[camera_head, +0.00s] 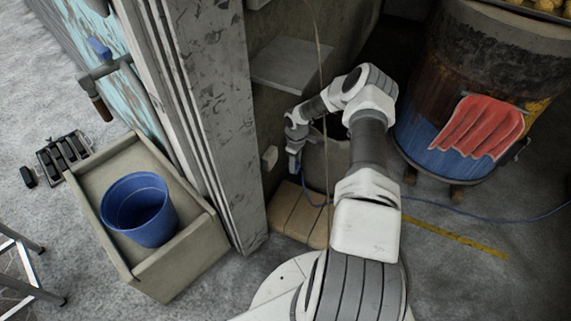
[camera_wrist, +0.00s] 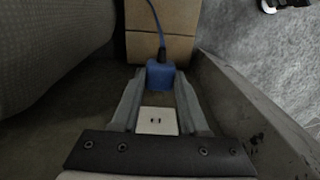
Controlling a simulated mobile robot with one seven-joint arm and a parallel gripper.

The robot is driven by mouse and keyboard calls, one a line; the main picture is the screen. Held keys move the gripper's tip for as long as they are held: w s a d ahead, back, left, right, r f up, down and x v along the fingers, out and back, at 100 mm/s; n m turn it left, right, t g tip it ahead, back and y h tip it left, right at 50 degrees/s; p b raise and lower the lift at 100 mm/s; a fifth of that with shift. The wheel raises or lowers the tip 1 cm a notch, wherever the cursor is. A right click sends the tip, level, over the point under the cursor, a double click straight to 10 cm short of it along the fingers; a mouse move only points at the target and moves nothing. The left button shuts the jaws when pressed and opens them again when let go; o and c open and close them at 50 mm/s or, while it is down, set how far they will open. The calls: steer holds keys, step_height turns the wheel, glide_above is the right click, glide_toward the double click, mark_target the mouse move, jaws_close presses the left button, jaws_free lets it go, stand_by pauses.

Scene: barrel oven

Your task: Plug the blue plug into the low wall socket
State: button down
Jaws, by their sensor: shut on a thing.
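My gripper (camera_wrist: 160,82) is shut on the blue plug (camera_wrist: 160,73), which sits between its fingertips in the wrist view. A blue cable (camera_wrist: 156,22) runs up from the plug. A white socket plate with dark slots (camera_wrist: 157,121) shows between the fingers, apart from the plug in the picture. I cannot tell the depth between them. In the head view, my gripper (camera_head: 294,165) is low beside the concrete wall, near a small pale box on it (camera_head: 270,157), probably the socket. The plug is too small to make out clearly there.
A tan box (camera_head: 300,214) lies below my gripper. A grey shelf (camera_head: 292,66) juts from the wall above. A barrel oven with a red cloth (camera_head: 482,127) stands right. The blue cable (camera_head: 470,211) crosses the floor. A blue bucket (camera_head: 140,208) stands in a trough at left.

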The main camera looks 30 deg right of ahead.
steer(key=shift+f, duration=0.2)
steer(key=shift+w+a, duration=0.15)
steer(key=shift+w+a+f+b, duration=0.1)
steer(key=shift+w+a+b, duration=0.3)
steer(key=shift+w, duration=0.1)
steer(key=w+a, duration=0.1)
steer(key=w+a+b, duration=0.1)
steer(key=w, duration=0.1)
steer(key=shift+w+a, duration=0.15)
steer(key=shift+a, duration=0.1)
